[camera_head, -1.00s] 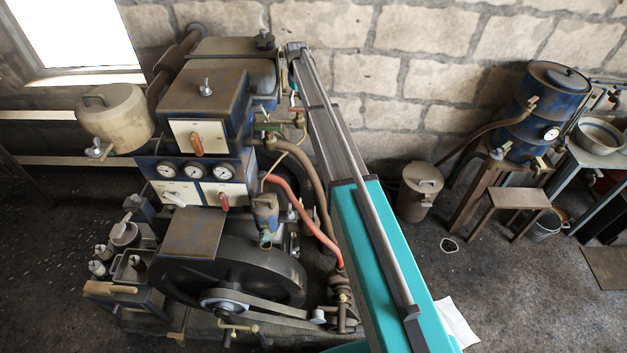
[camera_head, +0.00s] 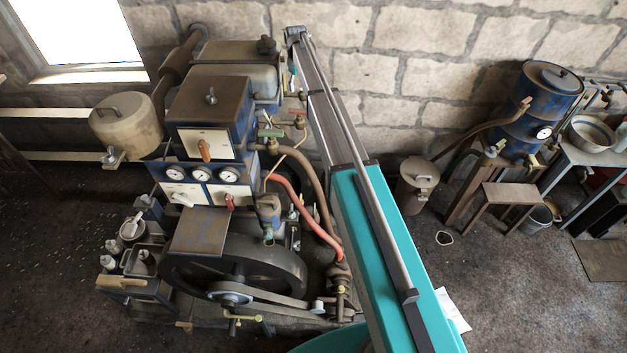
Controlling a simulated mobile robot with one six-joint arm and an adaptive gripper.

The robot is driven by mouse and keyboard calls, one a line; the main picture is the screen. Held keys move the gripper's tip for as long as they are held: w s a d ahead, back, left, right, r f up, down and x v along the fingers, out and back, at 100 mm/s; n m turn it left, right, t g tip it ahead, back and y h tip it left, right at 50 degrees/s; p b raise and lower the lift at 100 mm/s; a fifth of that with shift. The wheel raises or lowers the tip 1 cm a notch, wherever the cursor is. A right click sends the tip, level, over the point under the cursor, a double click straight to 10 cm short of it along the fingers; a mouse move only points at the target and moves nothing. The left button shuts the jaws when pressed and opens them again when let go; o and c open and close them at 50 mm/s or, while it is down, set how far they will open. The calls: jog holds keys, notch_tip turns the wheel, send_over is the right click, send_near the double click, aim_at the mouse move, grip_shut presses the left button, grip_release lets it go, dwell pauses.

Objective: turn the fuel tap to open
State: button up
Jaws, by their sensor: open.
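The engine stands at the left with a grey fuel tank (camera_head: 235,84) at its top back. A small fitting with a green part (camera_head: 270,132) and a brass valve (camera_head: 298,122) sit on the pipes at its right side. I cannot tell for sure which fitting is the fuel tap, or whether it is open. My grey and teal arm link crosses the middle of the view, hiding part of the space right of the engine. My gripper is not visible.
A red hose (camera_head: 300,212) and a brown hose (camera_head: 310,170) run down the engine's right side. A black flywheel (camera_head: 180,265) is below. A lidded can (camera_head: 418,180), a wooden stool (camera_head: 515,193) and a blue drum (camera_head: 550,95) stand at the right. Floor between is mostly clear.

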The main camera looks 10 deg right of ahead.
jog(key=s+f+m+b, duration=0.6)
jog(key=s+f+b, duration=1.9)
jog(key=s+b, duration=0.1)
jog(key=shift+s+f, duration=0.25)
jog(key=shift+s, duration=0.35)
dwell(1.0)
jog(key=shift+s, duration=0.15)
jog(key=shift+c, duration=0.6)
jog(key=s, duration=1.8)
jog(key=shift+s+a+n, duration=0.15)
jog(key=shift+s+n, duration=0.15)
jog(key=shift+s, duration=0.05)
jog(key=shift+s, duration=0.1)
